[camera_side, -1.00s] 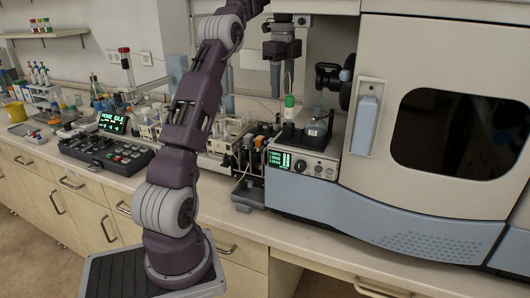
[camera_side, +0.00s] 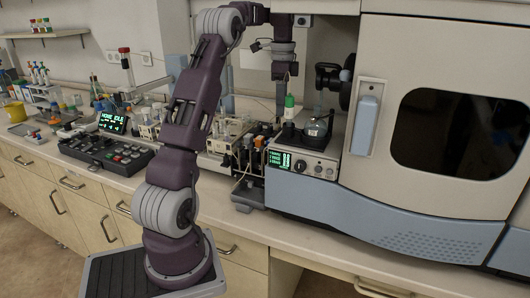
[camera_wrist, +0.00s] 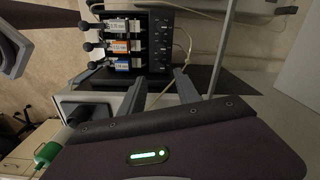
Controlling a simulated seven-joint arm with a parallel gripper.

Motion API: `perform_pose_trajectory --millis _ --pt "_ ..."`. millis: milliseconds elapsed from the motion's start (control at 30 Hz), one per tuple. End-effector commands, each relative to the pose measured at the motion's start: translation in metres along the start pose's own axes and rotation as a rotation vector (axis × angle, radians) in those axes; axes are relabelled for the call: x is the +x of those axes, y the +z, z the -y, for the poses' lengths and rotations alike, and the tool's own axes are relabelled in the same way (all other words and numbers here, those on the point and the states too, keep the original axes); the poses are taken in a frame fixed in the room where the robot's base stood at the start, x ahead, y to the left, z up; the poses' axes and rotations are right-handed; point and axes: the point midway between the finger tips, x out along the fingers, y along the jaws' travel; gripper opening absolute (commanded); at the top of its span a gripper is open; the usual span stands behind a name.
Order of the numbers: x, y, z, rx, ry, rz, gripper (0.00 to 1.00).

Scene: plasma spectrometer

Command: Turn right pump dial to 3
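The pump panel (camera_side: 303,164) is on the front of the instrument, with a green-lit display (camera_side: 279,159) at its left. Small round dials sit to the right of the display, among them the rightmost dial (camera_side: 329,172). Their settings are too small to read. My gripper (camera_side: 285,79) points down, above and behind the panel, apart from it and near the green-capped bottle (camera_side: 289,108). In the wrist view my gripper (camera_wrist: 158,82) has its two fingers spread with nothing between them. I cannot make out the dials in the wrist view.
A pump block with labelled cartridges (camera_wrist: 122,47) and levers is beyond my fingers in the wrist view. The green cap (camera_wrist: 46,154) is at its lower left. A keypad console (camera_side: 105,152) stands at left. The large cabinet (camera_side: 440,60) blocks the right side.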

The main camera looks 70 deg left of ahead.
Motion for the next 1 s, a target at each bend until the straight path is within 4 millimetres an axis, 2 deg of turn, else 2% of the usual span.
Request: perform_pose_trajectory --millis 33,367,567,767,1000 --pt "-0.003 0.006 -0.002 -0.052 -0.006 0.019 0.39" --pt "0.019 0.079 -0.026 -0.641 -0.116 0.171 0.39" --pt "0.03 0.124 -0.05 -0.981 -0.201 0.215 0.39" --pt "0.043 0.16 -0.085 -1.296 -0.275 0.225 0.39" --pt "0.048 0.136 -0.142 -1.334 -0.23 0.221 0.39"
